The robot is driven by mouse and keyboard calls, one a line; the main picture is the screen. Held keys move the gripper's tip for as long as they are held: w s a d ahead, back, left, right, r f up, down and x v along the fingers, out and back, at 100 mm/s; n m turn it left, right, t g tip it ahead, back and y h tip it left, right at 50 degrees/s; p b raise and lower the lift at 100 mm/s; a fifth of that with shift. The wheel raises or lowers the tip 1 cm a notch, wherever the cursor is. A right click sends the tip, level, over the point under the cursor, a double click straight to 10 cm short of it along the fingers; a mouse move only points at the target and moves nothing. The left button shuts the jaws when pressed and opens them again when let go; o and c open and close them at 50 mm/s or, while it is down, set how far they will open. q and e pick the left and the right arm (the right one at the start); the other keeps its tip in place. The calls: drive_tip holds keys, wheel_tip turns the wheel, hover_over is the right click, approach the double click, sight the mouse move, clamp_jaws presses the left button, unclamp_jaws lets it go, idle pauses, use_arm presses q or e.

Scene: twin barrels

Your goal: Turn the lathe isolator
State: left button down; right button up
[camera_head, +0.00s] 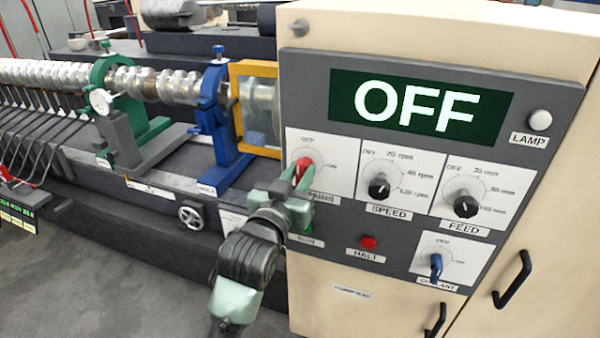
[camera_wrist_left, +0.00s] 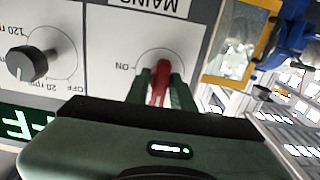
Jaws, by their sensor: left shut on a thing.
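The lathe isolator is a red handle (camera_head: 304,163) on a white plate marked OFF at the top and ON at the right, at the panel's left. In the left wrist view the red handle (camera_wrist_left: 162,80) stands between two green fingers, near a label reading MAINS. My left gripper (camera_head: 301,175) is shut on this handle; it also shows in the left wrist view (camera_wrist_left: 160,92). The handle looks close to upright, with its exact angle partly hidden by the fingers. The display (camera_head: 420,106) above reads OFF. My right gripper is not in view.
SPEED knob (camera_head: 379,187) and FEED knob (camera_head: 465,205) sit right of the isolator. Below are a red HALT button (camera_head: 368,242) and a blue COOLANT handle (camera_head: 436,266). The lamp (camera_head: 540,120) looks white. The lathe bed, with blue (camera_head: 214,115) and green supports, extends left.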

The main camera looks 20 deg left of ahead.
use_arm(q)
drive_tip(key=c, duration=1.4)
unclamp_jaws()
drive_tip(key=shift+s, duration=0.1)
drive_tip(key=shift+s+f, duration=0.1)
drive_tip(key=shift+s, duration=0.25)
drive_tip(key=s+b, duration=0.2)
drive_tip(key=s, duration=0.5)
drive_tip(key=shift+b, duration=0.35)
drive_tip(key=shift+a, duration=0.1)
